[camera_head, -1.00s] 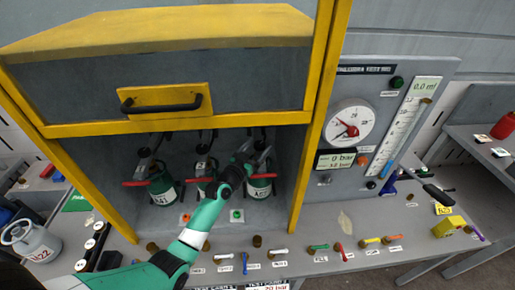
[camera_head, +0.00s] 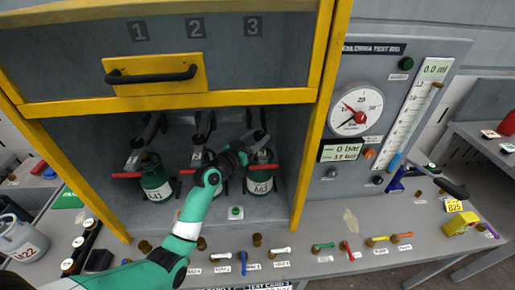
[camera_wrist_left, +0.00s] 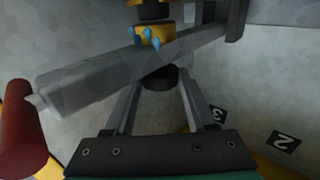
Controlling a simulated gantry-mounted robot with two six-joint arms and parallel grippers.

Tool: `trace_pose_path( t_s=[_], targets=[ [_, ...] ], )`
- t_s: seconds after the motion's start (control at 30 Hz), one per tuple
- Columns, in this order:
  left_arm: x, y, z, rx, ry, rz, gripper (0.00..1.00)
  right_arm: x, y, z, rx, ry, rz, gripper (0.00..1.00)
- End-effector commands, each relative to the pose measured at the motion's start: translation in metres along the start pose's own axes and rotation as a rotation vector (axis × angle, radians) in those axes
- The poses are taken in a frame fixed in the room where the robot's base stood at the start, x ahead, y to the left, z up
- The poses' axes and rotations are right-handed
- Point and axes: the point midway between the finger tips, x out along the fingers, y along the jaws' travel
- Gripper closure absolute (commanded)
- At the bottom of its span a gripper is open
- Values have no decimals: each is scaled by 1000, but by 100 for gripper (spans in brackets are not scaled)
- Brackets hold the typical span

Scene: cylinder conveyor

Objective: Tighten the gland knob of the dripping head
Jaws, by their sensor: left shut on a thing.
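Three green cylinders stand in the yellow-framed bay: left (camera_head: 154,181), middle (camera_head: 200,160) and right (camera_head: 261,181), each under a dark head. My left gripper (camera_head: 245,152) is at the head of the right cylinder, hiding part of it. In the left wrist view its fingers are shut on a dark round knob (camera_wrist_left: 160,76), below a grey bar (camera_wrist_left: 90,82). Blue drops (camera_wrist_left: 150,38) show on the yellow fitting (camera_wrist_left: 165,34) beside the knob. A red handle (camera_wrist_left: 18,130) is at the left there. My right gripper is not in view.
The yellow guard (camera_head: 170,98) with its black handle (camera_head: 150,76) is raised above the bay. The right yellow post (camera_head: 316,130) stands near my arm. Several small tools and caps lie along the bench front. The gauge (camera_head: 355,116) is on the right panel.

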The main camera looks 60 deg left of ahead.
Motion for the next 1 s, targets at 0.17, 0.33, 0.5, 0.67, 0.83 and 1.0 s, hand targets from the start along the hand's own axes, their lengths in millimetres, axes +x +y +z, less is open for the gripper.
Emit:
trace_pose_path(
  t_s=[0.17,0.33,0.5,0.67,0.83,1.0],
  targets=[
    [-2,0,3,6,-7,18,100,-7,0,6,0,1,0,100],
    [-2,0,2,6,-8,18,100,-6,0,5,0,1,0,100],
    [-2,0,2,6,-7,18,25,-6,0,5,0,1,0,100],
    [-2,0,1,6,-5,18,15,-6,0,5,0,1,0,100],
    [-2,0,1,6,-4,18,15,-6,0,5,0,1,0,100],
    [-16,-1,0,5,-3,16,15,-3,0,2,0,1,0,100]
  ],
)
